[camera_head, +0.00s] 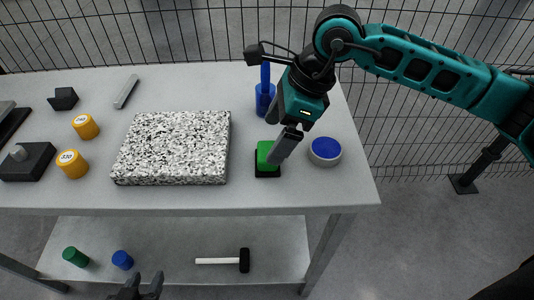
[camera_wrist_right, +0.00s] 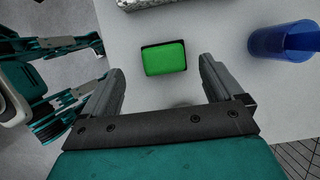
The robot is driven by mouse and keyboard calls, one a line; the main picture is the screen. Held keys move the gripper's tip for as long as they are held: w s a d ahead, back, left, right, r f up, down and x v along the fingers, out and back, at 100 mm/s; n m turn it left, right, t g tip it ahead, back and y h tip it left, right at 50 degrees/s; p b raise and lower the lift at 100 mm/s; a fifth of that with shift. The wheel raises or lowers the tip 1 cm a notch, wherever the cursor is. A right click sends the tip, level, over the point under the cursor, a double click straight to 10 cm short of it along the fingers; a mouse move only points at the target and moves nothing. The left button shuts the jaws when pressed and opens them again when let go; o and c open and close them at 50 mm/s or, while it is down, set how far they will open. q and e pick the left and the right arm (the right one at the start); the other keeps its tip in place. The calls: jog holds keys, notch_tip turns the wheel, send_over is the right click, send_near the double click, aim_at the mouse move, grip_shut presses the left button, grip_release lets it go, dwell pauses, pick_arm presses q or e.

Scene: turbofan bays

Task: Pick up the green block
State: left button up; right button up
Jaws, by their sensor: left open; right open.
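The green block (camera_head: 264,154) sits on a small black base (camera_head: 267,171) near the front right of the grey table. My right gripper (camera_head: 279,140) is open just above it and hides part of its right side. In the right wrist view the green block (camera_wrist_right: 164,58) lies beyond the fingertips, roughly in line with the gap of my open right gripper (camera_wrist_right: 160,78). Nothing is between its fingers. My left gripper (camera_head: 138,287) is open and empty at the bottom edge of the head view, low in front of the table.
A speckled slab (camera_head: 172,147) lies left of the block. A blue cup (camera_head: 264,99) stands behind it, and a round container with a blue top (camera_head: 325,150) is to its right. Yellow cylinders (camera_head: 72,164) stand at left. A mallet (camera_head: 224,261) lies on the lower shelf.

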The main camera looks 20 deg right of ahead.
aim_at(268, 150)
jog(key=shift+d+p+x, duration=0.15)
jog(key=shift+p+x, duration=0.05)
jog(key=shift+x, duration=1.3)
jog(key=shift+d+p+x, duration=0.15)
jog(key=shift+x, duration=1.35)
jog(key=shift+w+f, duration=0.1)
jog(key=shift+c, duration=0.4)
jog(key=c, duration=0.9)
